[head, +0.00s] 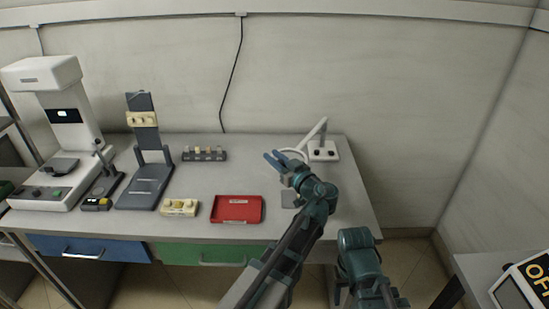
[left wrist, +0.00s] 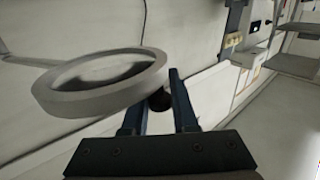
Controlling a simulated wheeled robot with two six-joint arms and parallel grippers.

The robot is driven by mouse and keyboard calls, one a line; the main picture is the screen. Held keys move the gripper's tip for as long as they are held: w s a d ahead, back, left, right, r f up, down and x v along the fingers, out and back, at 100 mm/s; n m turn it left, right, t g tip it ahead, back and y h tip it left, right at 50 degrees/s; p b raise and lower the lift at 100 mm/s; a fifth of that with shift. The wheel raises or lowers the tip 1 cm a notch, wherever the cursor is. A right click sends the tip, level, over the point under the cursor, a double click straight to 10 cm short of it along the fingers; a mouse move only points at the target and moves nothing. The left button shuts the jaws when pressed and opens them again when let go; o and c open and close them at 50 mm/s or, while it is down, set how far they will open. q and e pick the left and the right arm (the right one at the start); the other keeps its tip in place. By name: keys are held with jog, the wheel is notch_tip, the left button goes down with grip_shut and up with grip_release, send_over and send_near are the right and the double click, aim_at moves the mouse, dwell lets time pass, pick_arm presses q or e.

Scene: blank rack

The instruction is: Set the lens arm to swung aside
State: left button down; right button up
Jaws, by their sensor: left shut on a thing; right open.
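The lens arm is a white arm (head: 315,132) that rises from a white base (head: 331,155) at the back right of the bench. Its pale lens ring (head: 290,152) is partly hidden by my left gripper (head: 273,156). The left wrist view shows the ring (left wrist: 60,100) large and tilted, just left of the fingers. A dark knob (left wrist: 160,100) at the ring's edge sits between the fingers of the left gripper (left wrist: 156,90), which is shut on it. Part of my right arm shows at the lower right in the head view, but its gripper is not visible.
A red tray (head: 238,220), a beige block with knobs (head: 179,207), a dark stand (head: 146,185) and a small rack (head: 204,158) stand left of my gripper. A white machine (head: 48,80) is at the far left. The wall is close behind the bench.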

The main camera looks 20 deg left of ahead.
pick_arm(q)
jog(key=w+a+m+t+h, duration=0.7)
jog(key=w+a+h, duration=0.6)
jog(key=w+a, duration=0.7)
jog(key=shift+a+m, duration=1.25)
jog(key=shift+m, duration=0.15)
jog(key=c, duration=0.7)
grip_release()
jog(key=s, duration=1.3)
jog(key=shift+s+d, duration=0.35)
jog(key=shift+d, duration=0.05)
jog(key=shift+r, duration=0.1)
